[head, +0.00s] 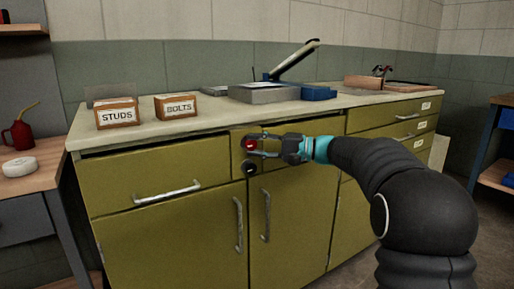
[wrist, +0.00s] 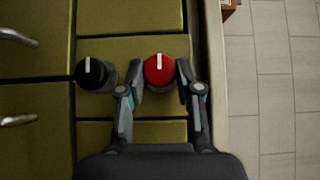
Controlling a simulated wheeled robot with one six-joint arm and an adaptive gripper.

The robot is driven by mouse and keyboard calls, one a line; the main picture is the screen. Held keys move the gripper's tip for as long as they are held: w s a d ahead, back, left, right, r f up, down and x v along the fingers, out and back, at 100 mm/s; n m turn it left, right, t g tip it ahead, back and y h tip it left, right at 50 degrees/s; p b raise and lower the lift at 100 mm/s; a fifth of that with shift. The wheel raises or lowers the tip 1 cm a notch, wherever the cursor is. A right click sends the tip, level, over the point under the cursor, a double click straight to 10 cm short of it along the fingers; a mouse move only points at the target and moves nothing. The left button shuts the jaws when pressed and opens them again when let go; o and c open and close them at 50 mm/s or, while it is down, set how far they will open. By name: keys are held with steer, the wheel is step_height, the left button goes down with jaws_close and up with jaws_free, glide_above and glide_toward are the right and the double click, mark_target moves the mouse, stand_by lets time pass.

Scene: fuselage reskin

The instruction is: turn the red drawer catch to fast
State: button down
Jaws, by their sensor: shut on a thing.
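The red drawer catch (head: 250,144) is a round knob on the small olive panel between the drawers, just under the worktop. In the wrist view the red catch (wrist: 159,69) has a white mark that runs up and down the picture. My gripper (head: 256,145) reaches it from the right. In the wrist view my gripper (wrist: 160,75) has one finger on each side of the red catch and is shut on it. No lettering for the catch's positions can be made out.
A black knob (head: 249,168) sits just below the red catch. Drawer handles (head: 167,191) and door handles (head: 239,224) stick out nearby. Boxes marked STUDS (head: 117,114) and BOLTS (head: 177,107) stand on the worktop (head: 215,113) above.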

stand_by(0.4)
steer(key=c, duration=0.8)
jaws_free()
steer(key=shift+d, duration=0.1)
steer(key=d, duration=0.4)
steer(key=s+d, duration=0.1)
steer(key=d, duration=0.2)
steer(key=s+d, duration=0.1)
steer(key=d, duration=0.3)
steer(key=shift+s+d+f, duration=0.1)
steer(key=shift+s+d, duration=0.05)
steer(key=shift+d, duration=0.15)
